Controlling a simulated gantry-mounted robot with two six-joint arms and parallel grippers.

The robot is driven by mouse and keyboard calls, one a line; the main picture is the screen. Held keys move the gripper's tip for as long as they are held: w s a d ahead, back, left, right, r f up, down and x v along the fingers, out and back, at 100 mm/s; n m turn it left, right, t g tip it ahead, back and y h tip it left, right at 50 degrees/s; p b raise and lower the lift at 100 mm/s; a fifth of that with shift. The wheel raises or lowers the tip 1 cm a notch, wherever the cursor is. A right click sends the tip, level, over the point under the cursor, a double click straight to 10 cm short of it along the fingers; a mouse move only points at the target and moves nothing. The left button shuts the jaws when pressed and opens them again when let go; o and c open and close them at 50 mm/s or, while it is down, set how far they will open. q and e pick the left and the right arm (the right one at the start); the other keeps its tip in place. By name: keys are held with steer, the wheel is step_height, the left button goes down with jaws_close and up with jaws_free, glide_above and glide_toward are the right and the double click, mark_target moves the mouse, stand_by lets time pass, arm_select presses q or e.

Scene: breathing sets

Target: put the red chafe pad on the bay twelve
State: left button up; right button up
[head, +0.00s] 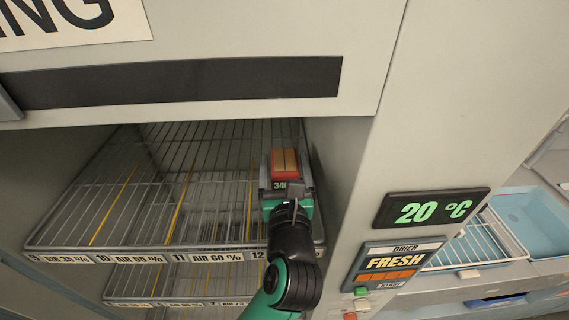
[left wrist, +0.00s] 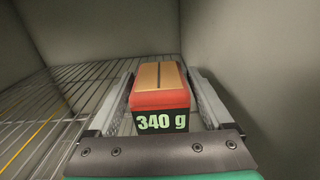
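The red chafe pad (head: 285,165) is a red block with a tan, slotted top and a black front marked "340 g". It is over the right-hand lane of the upper wire shelf, behind the label of bay twelve (head: 258,254). My left gripper (head: 286,186) reaches in from the front, with its fingers on both sides of the pad. The left wrist view shows the pad (left wrist: 160,97) between the two fingers (left wrist: 160,85); whether they press on it is unclear. Whether the pad rests on the wires is hidden. My right gripper is not in view.
The cabinet's right wall (head: 340,180) stands close beside the pad. The upper wire shelf (head: 140,190) has yellow dividers and empty lanes to the left. A lower shelf (head: 150,290) lies below. The cabinet's upper panel (head: 200,85) overhangs the opening. A control panel (head: 395,262) is to the right.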

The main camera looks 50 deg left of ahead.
arm_select(q)
steer(key=shift+o, duration=0.7)
steer(key=shift+r, duration=0.1)
steer(key=shift+r, duration=0.2)
steer(key=v, duration=1.2)
steer(key=shift+f+p, duration=0.1)
steer(key=shift+p, duration=0.2)
